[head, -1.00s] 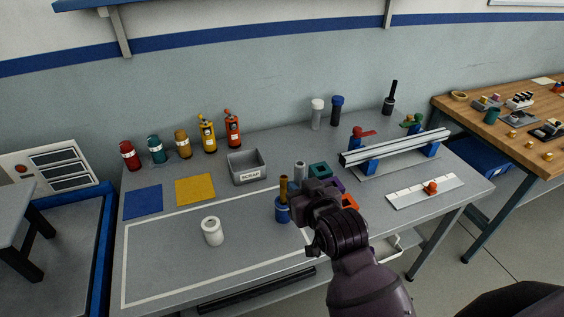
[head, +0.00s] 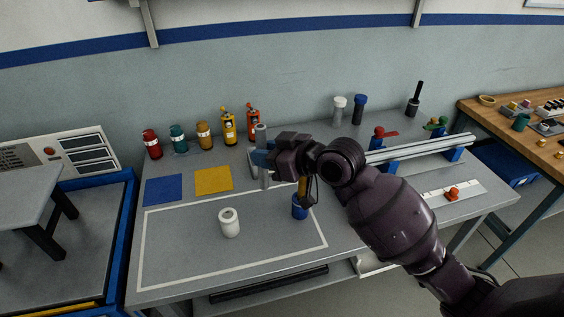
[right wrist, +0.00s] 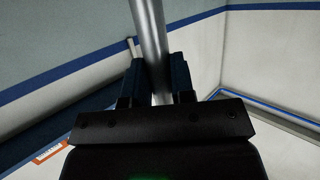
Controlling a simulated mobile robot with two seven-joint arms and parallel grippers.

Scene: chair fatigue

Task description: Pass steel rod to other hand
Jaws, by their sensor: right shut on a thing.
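The steel rod (head: 261,133) is a grey metal cylinder, held upright above the workbench in the head view. My right gripper (head: 261,156) is shut around the middle of it, with rod showing above and below the blue fingers. In the right wrist view the rod (right wrist: 149,30) runs up between the two finger pads of my right gripper (right wrist: 157,80). My left gripper is not in view.
A white roll (head: 229,223) stands inside the white outline on the workbench (head: 190,252). A blue holder (head: 299,212) stands right of it. Several bottles line the back. A steel rail (head: 425,148) lies at the right. My right forearm hides part of the bench.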

